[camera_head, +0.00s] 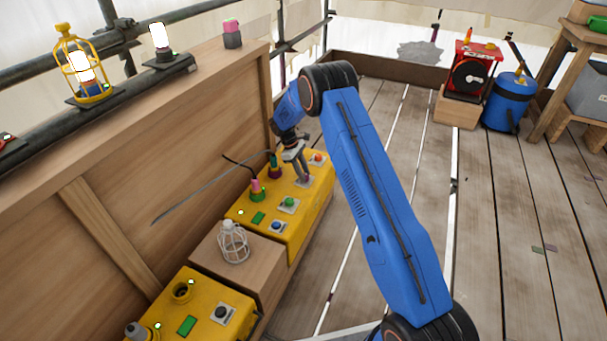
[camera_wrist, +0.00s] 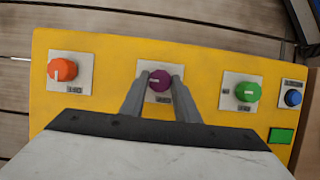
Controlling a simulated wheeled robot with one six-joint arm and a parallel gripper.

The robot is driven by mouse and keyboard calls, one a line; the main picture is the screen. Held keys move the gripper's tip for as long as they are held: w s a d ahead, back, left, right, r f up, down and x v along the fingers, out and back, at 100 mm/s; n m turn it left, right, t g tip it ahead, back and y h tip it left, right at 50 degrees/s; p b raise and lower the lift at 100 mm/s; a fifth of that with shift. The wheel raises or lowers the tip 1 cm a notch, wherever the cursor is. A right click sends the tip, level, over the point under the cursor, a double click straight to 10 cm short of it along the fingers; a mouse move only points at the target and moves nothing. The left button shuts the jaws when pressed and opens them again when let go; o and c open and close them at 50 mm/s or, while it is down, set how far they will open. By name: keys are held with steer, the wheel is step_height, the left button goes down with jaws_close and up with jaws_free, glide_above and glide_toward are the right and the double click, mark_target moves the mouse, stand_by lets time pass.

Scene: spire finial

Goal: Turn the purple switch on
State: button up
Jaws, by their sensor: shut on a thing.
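The purple switch (camera_wrist: 159,80) is a round knob on a white plate on the yellow control box (camera_wrist: 200,52). In the wrist view it sits between the fingers of my gripper (camera_wrist: 158,84), which is shut on it. A pale pointer mark shows on the knob's left side; its exact angle is hard to tell. In the head view my gripper (camera_head: 304,178) reaches down onto the yellow box, and its fingers hide the purple knob.
An orange knob (camera_wrist: 63,69) is left of the purple one; a green knob (camera_wrist: 247,91) and blue button (camera_wrist: 293,97) are to its right. A white wire cage (camera_head: 233,242) stands on a wooden block beside the box. A wooden wall (camera_head: 150,140) runs behind. Floor at right is mostly clear.

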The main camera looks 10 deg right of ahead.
steer(key=o, duration=1)
steer(key=shift+o, duration=0.2)
steer(key=v, duration=1.7)
steer(key=shift+r, duration=0.2)
steer(key=shift+a, duration=0.1)
